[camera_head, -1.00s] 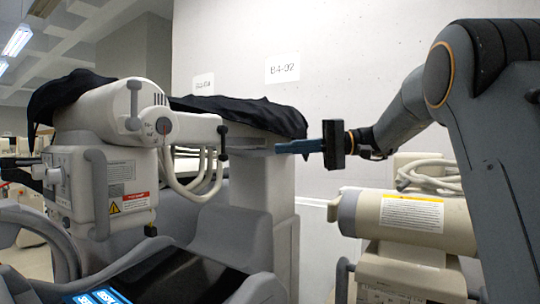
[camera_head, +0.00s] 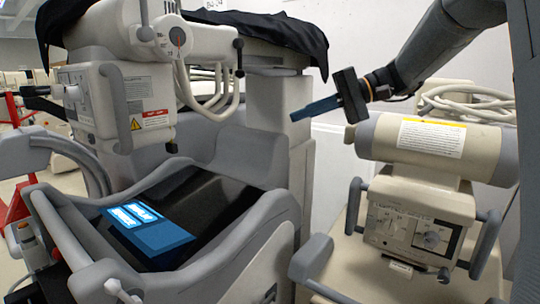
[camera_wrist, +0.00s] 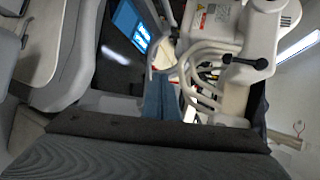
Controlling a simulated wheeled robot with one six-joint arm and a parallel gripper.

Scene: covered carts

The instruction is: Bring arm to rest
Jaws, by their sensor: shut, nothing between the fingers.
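My gripper (camera_head: 312,109) is in the upper right of the head view, at the end of my grey arm (camera_head: 440,45). Its blue fingers are shut with nothing between them and point left and slightly down. It is in the air, in front of the cart's pale column as seen from the head camera. In the wrist view the blue fingers (camera_wrist: 160,98) show side by side at the middle, in front of the covered cart's hoses.
A large cart (camera_head: 110,95) with a black cover (camera_head: 268,32) fills the left. Its grey tray (camera_head: 250,160) has a lit blue screen (camera_head: 150,228). A second cart with a cream cylinder (camera_head: 425,145) and control box (camera_head: 415,225) stands right, below my arm. A pale wall is behind.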

